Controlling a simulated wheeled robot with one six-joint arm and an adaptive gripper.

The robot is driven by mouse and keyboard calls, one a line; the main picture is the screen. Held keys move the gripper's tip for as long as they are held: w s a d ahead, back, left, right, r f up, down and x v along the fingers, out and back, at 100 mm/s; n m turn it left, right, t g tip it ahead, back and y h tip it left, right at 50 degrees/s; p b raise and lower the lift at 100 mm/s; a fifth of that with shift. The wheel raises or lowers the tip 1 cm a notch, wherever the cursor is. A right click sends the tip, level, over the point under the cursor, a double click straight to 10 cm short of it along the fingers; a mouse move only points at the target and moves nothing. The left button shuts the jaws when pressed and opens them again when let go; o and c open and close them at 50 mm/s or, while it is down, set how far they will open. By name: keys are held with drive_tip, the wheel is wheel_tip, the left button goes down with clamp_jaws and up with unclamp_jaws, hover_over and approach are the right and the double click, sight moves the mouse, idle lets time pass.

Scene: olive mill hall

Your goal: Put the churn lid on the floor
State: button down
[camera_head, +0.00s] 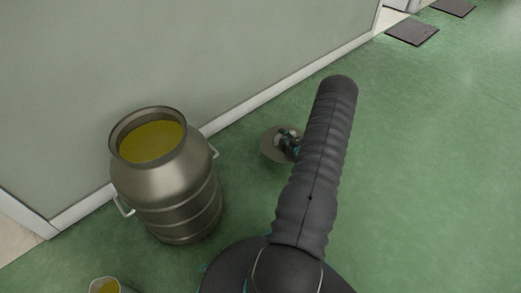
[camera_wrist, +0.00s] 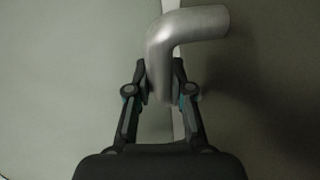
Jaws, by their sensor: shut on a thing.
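The churn lid (camera_head: 270,146) is a round, grey metal disc, low over the green floor (camera_head: 430,190), right of the churn in the head view. Whether it touches the floor I cannot tell. My gripper (camera_head: 289,144) is at the lid, partly hidden behind my arm, which also covers the lid's right side. In the wrist view my gripper (camera_wrist: 160,92) is shut on the lid's bent metal handle (camera_wrist: 188,24). The steel churn (camera_head: 172,185) stands upright and open against the wall, with yellow-green liquid inside.
A small vessel (camera_head: 104,285) with yellow content shows at the bottom left edge. The grey wall (camera_head: 230,60) with its white skirting (camera_head: 300,75) runs behind the churn. Dark flat mats (camera_head: 412,32) lie at the far right. The floor on the right is clear.

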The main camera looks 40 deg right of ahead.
sight(264, 138)
drive_tip(key=w+a+f, duration=0.1)
drive_tip(key=w, duration=0.1)
drive_tip(key=w+a+f, duration=0.2)
drive_tip(key=w, duration=0.1)
drive_tip(key=w+a+f, duration=0.2)
drive_tip(key=shift+w+f+b, duration=0.1)
drive_tip(key=shift+w+b, duration=0.05)
drive_tip(key=shift+b, duration=0.25)
drive_tip(key=shift+f+b, duration=0.35)
drive_tip(key=shift+f, duration=1.6)
drive_tip(key=shift+f, duration=0.15)
drive_tip(key=c, duration=1)
unclamp_jaws()
drive_tip(key=shift+c, duration=0.2)
